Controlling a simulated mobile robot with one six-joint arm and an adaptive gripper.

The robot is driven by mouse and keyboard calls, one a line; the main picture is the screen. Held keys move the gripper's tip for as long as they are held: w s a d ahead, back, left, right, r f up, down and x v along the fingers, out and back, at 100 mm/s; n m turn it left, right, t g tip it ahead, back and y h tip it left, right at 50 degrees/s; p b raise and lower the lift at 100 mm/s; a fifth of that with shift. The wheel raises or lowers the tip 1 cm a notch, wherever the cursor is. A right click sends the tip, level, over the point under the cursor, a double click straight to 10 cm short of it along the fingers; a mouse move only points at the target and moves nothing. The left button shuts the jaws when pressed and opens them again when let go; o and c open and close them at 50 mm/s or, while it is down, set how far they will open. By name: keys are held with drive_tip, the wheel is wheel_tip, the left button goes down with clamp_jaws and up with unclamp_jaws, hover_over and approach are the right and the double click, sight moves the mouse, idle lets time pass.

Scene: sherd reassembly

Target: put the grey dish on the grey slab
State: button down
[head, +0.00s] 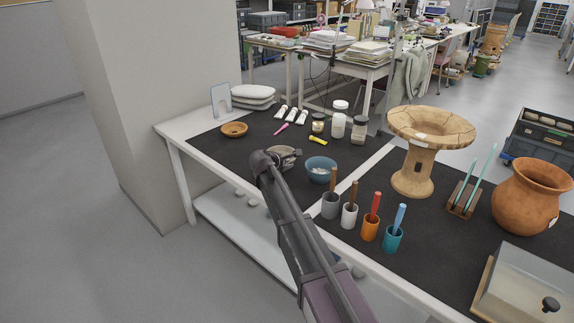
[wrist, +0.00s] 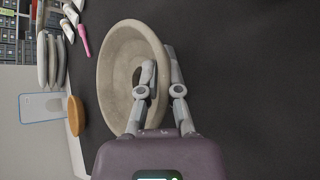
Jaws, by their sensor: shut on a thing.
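The grey dish (wrist: 113,62) is a round, pale beige-grey bowl, and it fills the middle left of the wrist view. My gripper (wrist: 159,66) is shut on its wall, one finger inside the bowl and one outside. In the head view the dish (head: 287,151) shows partly behind my gripper (head: 268,159), over the dark mat at the near-left table. I cannot tell how far above the mat it is. I cannot make out a plain grey slab for sure; a stack of pale, rounded pads (head: 252,92) lies at the back left.
A blue bowl (head: 321,169) stands just right of the dish. Several cups with tools, including a grey cup (head: 330,206), line the front edge. A brown dish (head: 234,130), white tubes (head: 291,114) and jars (head: 339,123) stand behind. The mat between brown dish and my gripper is clear.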

drive_tip(key=shift+f, duration=0.2)
drive_tip(key=c, duration=0.8)
unclamp_jaws()
drive_tip(key=shift+r, duration=0.1)
drive_tip(key=shift+r, duration=0.15)
drive_tip(key=shift+s+a+r+p, duration=0.25)
drive_tip(key=shift+s+r+p, duration=0.2)
drive_tip(key=shift+s, duration=0.1)
drive_tip(key=p+v, duration=0.5)
drive_tip(key=v, duration=0.5)
drive_tip(key=shift+s, duration=0.2)
drive_tip(key=shift+a, duration=0.1)
